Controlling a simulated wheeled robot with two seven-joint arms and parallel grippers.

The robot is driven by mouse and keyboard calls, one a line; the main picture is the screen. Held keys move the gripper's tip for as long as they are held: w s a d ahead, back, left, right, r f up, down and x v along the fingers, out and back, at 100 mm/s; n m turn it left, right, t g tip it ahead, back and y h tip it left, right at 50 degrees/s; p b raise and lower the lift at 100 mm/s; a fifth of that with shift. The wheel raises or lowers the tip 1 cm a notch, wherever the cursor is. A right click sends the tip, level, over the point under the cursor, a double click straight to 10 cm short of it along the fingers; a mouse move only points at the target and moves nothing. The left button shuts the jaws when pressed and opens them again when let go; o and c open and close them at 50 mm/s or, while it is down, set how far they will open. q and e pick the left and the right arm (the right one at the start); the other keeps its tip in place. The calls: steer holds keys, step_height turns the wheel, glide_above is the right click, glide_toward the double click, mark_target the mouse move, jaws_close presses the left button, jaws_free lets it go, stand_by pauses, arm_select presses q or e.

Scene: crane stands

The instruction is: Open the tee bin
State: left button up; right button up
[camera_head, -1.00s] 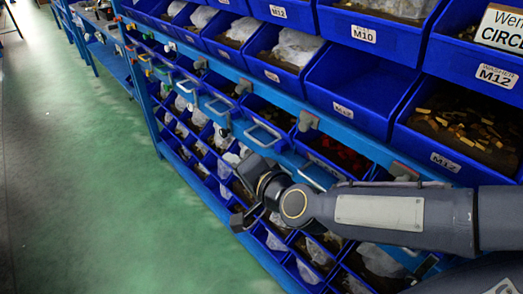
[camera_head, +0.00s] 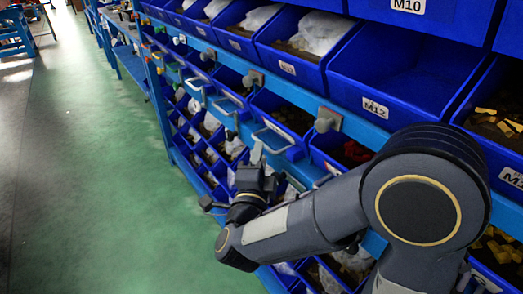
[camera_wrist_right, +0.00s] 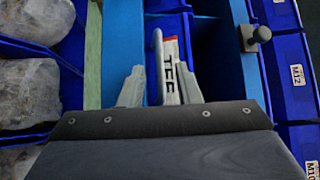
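In the right wrist view, a bin with a white label reading like "TEC" or "TEE" (camera_wrist_right: 171,75), red at its top, lies straight ahead. A light handle (camera_wrist_right: 157,45) runs upright beside the label. My right gripper (camera_wrist_right: 161,88) is open, with its pale fingers apart on either side of the handle and label; contact cannot be told. In the head view, my right gripper (camera_head: 257,154) is at the row of handled bins, by a bin handle (camera_head: 273,140). Which bin there carries the label cannot be read. My left gripper is not in view.
Blue open bins (camera_head: 395,85) fill the rack above, with blue rails (camera_head: 345,125) and grey knobs (camera_head: 324,123) between rows. Lower bins hold bagged parts. My right forearm hides part of the lower rack. Green floor (camera_head: 120,200) at left is clear.

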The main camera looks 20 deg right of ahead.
steer(key=x, duration=0.2)
steer(key=shift+w+d, duration=0.1)
steer(key=shift+w, duration=0.15)
jaws_close()
